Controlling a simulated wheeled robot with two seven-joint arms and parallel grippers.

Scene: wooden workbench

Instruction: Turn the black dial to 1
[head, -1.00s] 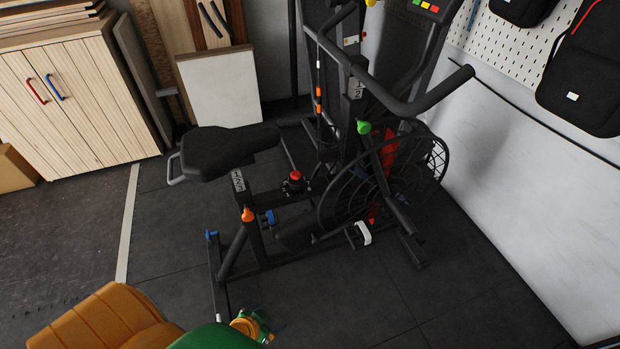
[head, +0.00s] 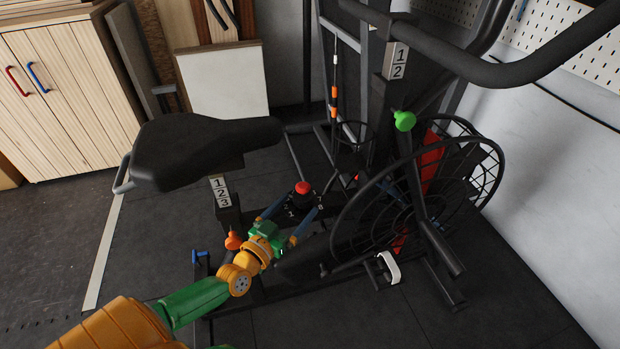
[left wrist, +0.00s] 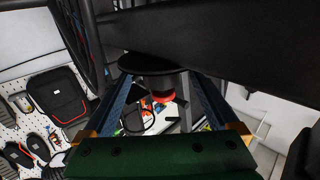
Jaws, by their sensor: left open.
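The black dial (head: 302,199) with a red top stands on the low frame of an exercise bike, right of the seat post. My left gripper (head: 299,206) comes in from the lower left, its two blue fingers open and spread on either side of the dial. In the left wrist view the dial's black body and red cap (left wrist: 163,97) show between the open fingers (left wrist: 166,105), with gaps at both sides. My right gripper is not in view.
The bike's black seat (head: 195,150) overhangs to the left, above a post marked 1 2 3 (head: 221,191). An orange knob (head: 233,240) is close to my left wrist. A caged flywheel (head: 375,215) stands right of the dial, with a green knob (head: 404,120) above.

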